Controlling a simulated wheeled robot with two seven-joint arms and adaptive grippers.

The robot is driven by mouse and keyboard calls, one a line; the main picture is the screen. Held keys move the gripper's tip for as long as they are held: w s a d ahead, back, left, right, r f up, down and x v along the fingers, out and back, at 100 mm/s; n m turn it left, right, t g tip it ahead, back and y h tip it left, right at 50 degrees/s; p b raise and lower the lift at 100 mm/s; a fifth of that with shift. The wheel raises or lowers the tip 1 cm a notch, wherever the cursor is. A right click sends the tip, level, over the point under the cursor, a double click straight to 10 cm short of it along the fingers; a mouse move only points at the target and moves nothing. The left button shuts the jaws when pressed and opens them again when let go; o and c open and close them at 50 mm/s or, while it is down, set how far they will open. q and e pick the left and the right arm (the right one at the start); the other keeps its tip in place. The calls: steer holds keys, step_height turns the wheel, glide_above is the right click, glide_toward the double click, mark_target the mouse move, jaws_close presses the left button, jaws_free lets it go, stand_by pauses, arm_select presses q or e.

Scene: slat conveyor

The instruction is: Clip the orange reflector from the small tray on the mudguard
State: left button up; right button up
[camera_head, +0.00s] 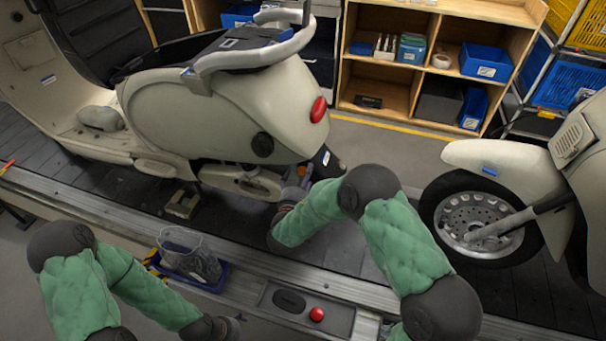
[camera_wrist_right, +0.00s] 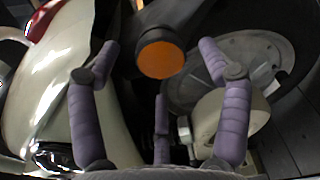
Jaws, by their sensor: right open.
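The orange reflector (camera_wrist_right: 162,59) is a round orange disc in a dark housing. In the right wrist view it sits against the black mudguard (camera_wrist_right: 185,22), which also shows in the head view (camera_head: 325,160) with a white label. My right gripper (camera_wrist_right: 160,65) has its purple fingers spread around the reflector, with visible gaps on both sides. In the head view the right gripper (camera_head: 296,188) is at the mudguard's lower end, partly behind my arm. A small blue tray (camera_head: 212,285) lies on the conveyor edge. My left gripper (camera_head: 232,328) is low, its fingers unclear.
The cream scooter (camera_head: 195,110) with a red tail light (camera_head: 318,109) stands on the slat conveyor. Another scooter's wheel (camera_head: 475,220) is at right. A clear bag (camera_head: 190,255) of dark parts is in the tray. A red button (camera_head: 317,314) is on the rail.

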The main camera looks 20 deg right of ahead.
steer(key=v, duration=1)
steer(key=shift+s, duration=0.3)
steer(key=shift+a, duration=0.1)
steer(key=s+d+f+m+g+p, duration=0.1)
steer(key=s+d+f+m+g, duration=0.1)
steer(key=s+d+f+g, duration=0.35)
steer(key=s+d+f+m+g+p, duration=0.1)
steer(key=s+d+f+g, duration=0.2)
steer(key=s+f+g, duration=0.55)
steer(key=s+a+f+m+g+y+p, duration=0.1)
steer(key=s+a+f+m+g+y, duration=0.3)
steer(key=s, duration=0.4)
steer(key=s+a+f+m+g+y+p, duration=0.1)
steer(key=s+a+f+m+g+y, duration=0.15)
steer(key=s+a+y, duration=0.45)
steer(key=w+m+t, duration=0.1)
steer(key=m+t, duration=0.1)
steer(key=m, duration=0.1)
steer(key=w+m+t+y+p, duration=0.1)
steer(key=w+m, duration=0.1)
steer(key=m, duration=0.2)
steer(key=w+a+f+m+t, duration=0.1)
steer(key=w+m+t, duration=0.1)
steer(key=m, duration=0.2)
steer(key=shift+w+f+t+p, duration=0.15)
steer(key=shift+w+t+p, duration=0.05)
steer(key=shift+t+p, duration=0.2)
